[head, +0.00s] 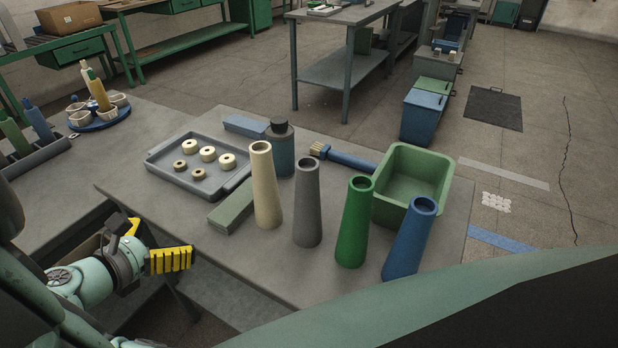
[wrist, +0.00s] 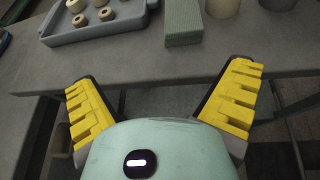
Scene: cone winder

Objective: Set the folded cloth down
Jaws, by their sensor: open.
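My gripper (head: 152,243) is open and empty, its yellow fingers spread wide off the near left edge of the grey table (head: 330,280). The wrist view shows both fingers (wrist: 160,88) apart with nothing between them. A flat grey-green block-like piece (head: 232,208) lies on the table beside the tray, ahead of the gripper; it also shows in the wrist view (wrist: 184,24). A flat blue-grey piece (head: 245,126) lies behind the tray. I cannot tell which of these, if either, is the folded cloth.
A grey tray (head: 158,168) holds several small rings. Cream (head: 266,190), grey (head: 307,210), green (head: 355,225) and blue (head: 410,240) cones stand along the front. A dark bottle (head: 281,150), a brush (head: 345,158) and a green bin (head: 412,205) are behind. The table's left front corner is bare.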

